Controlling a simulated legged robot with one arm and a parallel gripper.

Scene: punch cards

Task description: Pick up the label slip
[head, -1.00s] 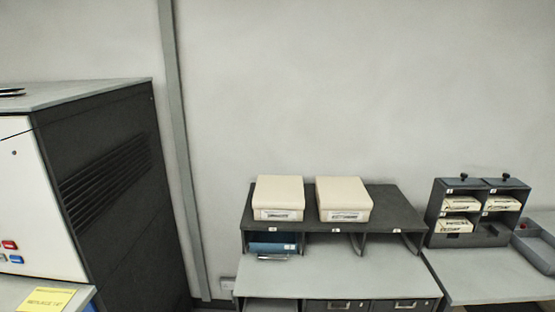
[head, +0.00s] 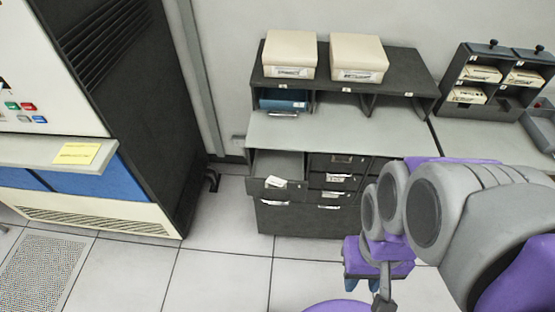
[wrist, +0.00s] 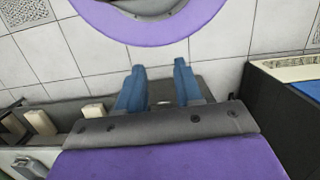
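A small white slip (head: 275,182), which may be the label slip, sits at the front of an open drawer (head: 268,192) in the grey desk. Its print is too small to read. My gripper (head: 362,285) hangs low in front of the desk, to the right of and apart from the slip. In the wrist view my gripper (wrist: 159,68) has its two blue fingers spread, with nothing held between the tips. I cannot make out the slip in the wrist view.
A desk (head: 310,132) carries a shelf with two cream boxes (head: 290,52). A card rack (head: 490,80) stands at the right. A machine cabinet with a yellow note (head: 76,153) on its ledge is at the left. The tiled floor (head: 215,270) between them is clear.

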